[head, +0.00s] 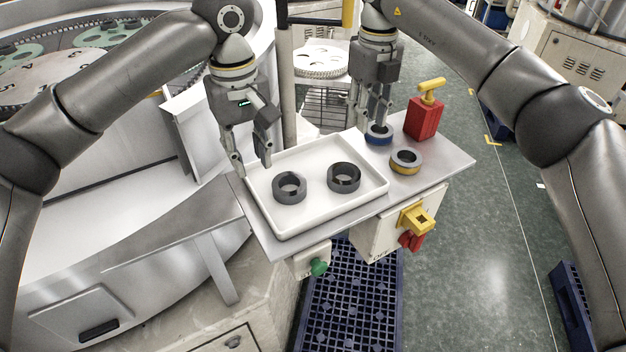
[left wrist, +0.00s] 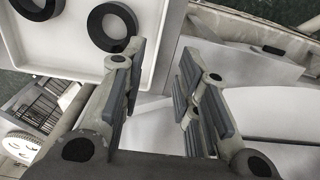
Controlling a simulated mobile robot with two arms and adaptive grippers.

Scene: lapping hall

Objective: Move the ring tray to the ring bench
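The ring tray (head: 312,205) is white and shallow and lies on a grey metal shelf. Two dark rings lie in it, a left one (head: 289,187) and a right one (head: 344,177). My left gripper (head: 252,168) is open at the tray's back left corner. In the left wrist view its fingers (left wrist: 158,85) stand apart with nothing between them, near the tray's rim (left wrist: 70,68). My right gripper (head: 374,122) points down by the tray's back right corner, its fingers apart. It is close to a blue-banded ring; contact cannot be told. I cannot tell which surface is the ring bench.
On the shelf (head: 440,160), right of the tray, are the blue-banded ring (head: 379,135), a yellow-banded ring (head: 405,161) and a red block with a yellow handle (head: 424,118). A large round machine (head: 90,75) stands left. A blue grated mat (head: 350,300) lies below. The green floor at right is mostly clear.

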